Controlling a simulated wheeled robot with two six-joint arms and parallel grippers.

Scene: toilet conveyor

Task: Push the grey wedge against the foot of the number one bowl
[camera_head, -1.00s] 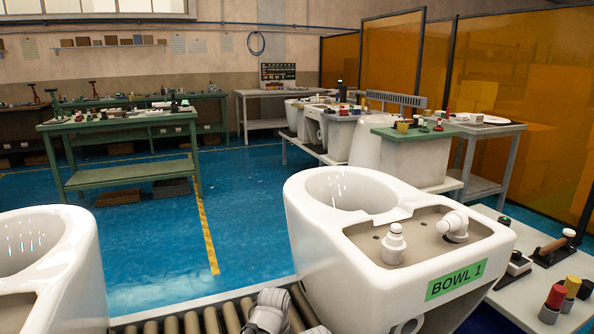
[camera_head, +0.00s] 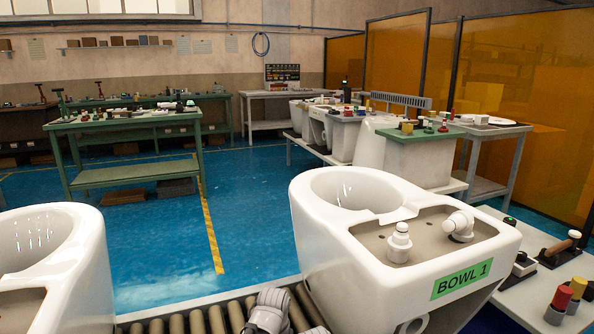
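The number one bowl (camera_head: 400,240) is white, with a green label reading BOWL 1, and stands upright at the right of centre. The lower part of its foot (camera_head: 412,326) is cut off by the bottom edge. I see no gripper fingers, so both grippers are out of view.
A roller conveyor (camera_head: 190,322) runs under the bowls. A second white bowl (camera_head: 85,265) stands at the left edge. A grey side table (camera_head: 520,300) with red and yellow buttons and a handled tool is at the right. Blue floor is clear behind the conveyor.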

